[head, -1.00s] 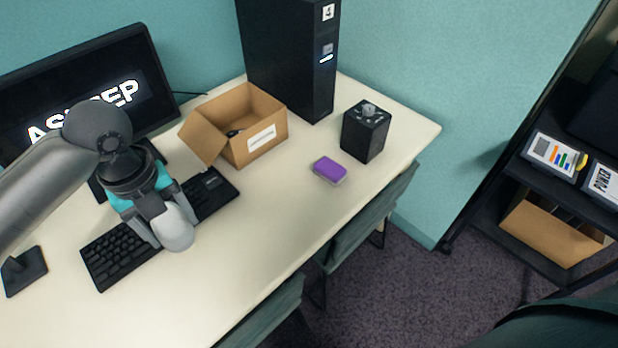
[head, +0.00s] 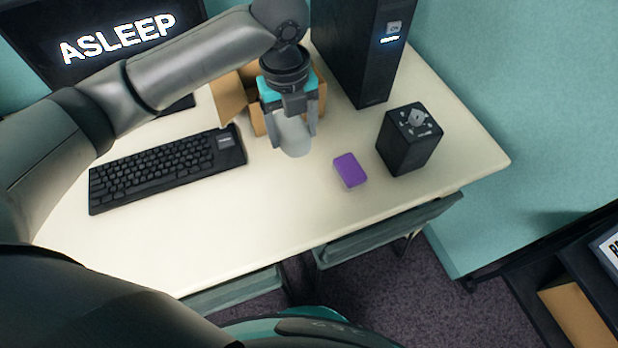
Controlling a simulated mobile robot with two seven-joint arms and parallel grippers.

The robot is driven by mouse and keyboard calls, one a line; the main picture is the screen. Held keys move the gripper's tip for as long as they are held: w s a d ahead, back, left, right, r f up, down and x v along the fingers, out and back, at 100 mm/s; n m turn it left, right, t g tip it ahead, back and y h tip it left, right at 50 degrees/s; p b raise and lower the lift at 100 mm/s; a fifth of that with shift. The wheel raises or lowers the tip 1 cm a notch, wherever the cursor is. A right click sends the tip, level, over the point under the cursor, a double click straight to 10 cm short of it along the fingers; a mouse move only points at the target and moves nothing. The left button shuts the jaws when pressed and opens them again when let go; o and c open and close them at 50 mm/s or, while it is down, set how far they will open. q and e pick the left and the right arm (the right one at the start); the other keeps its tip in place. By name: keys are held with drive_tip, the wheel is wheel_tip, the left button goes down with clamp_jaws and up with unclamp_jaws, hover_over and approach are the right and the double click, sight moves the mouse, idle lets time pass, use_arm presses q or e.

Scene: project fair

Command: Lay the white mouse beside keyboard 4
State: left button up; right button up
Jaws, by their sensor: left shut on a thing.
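The white mouse (head: 293,137) is held between the fingers of my left gripper (head: 292,132), which is shut on it. The mouse hangs over the desk to the right of the black keyboard (head: 160,168), in front of the cardboard box. I cannot tell from this view whether it touches the desk. The keyboard lies flat on the desk and is fully in view. A small label shows at its top right corner, too small to read. My right gripper is not in view.
The cardboard box (head: 229,97) stands open behind my left gripper. A purple block (head: 350,170) and a black cube-shaped box (head: 408,146) are to the right. A black computer tower (head: 362,60) and a monitor (head: 118,42) reading ASLEEP stand behind. The desk (head: 235,215) is clear in front.

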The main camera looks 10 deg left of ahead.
use_arm(q)
drive_tip(key=b, duration=0.4)
hover_over(296, 190)
wheel_tip(296, 190, down, 14)
drive_tip(key=shift+f, duration=0.6)
wheel_tip(296, 190, down, 4)
drive_tip(key=shift+b, duration=0.7)
drive_tip(key=shift+r, duration=0.1)
drive_tip(key=o, duration=1.3)
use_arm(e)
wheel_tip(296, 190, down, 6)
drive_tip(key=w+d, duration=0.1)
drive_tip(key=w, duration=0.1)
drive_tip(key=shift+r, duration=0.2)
use_arm(q)
drive_tip(key=shift+o, duration=0.2)
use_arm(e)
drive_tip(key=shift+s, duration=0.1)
